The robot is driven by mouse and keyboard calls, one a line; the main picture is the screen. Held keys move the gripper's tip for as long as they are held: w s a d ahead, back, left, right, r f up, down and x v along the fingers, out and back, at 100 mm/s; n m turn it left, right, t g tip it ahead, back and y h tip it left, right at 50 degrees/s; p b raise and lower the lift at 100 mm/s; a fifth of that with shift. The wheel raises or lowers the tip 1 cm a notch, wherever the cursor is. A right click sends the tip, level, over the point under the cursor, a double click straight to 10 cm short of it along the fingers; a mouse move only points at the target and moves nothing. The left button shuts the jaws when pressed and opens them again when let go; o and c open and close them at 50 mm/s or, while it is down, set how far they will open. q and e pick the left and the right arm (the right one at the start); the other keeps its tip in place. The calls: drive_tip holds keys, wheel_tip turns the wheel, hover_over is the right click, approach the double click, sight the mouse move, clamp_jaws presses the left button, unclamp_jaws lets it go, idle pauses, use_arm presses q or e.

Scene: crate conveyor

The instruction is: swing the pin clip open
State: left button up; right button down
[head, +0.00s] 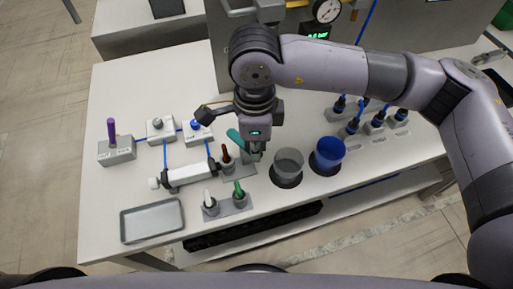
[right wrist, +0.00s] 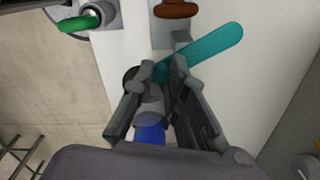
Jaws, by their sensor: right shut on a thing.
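The pin clip is most likely the flat teal bar (head: 236,136) beside my right gripper, over the grey bracket with the red-brown pin (head: 226,157). In the right wrist view the teal bar (right wrist: 215,46) runs up and right from between the fingertips, close to the red-brown piece (right wrist: 176,9). My right gripper (head: 256,154) points down, its fingertips (right wrist: 160,72) closed around the bar's near end. The exact grip is partly hidden by the fingers. Something pale and blue shows between the fingers; I cannot tell what it is. My left gripper is not in view.
A grey cup (head: 288,163) and a blue cup (head: 329,153) stand just right of my gripper. A green-topped piece (head: 239,190) and a white-topped piece (head: 208,198) stand in front. An empty tray (head: 152,239) lies front left; the table (head: 104,200) around it is clear.

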drive_tip(key=shift+r, duration=0.1)
idle(0.4)
drive_tip(key=c, duration=1.6)
unclamp_jaws()
wheel_tip(320, 180, up, 12)
drive_tip(key=shift+f, duration=0.1)
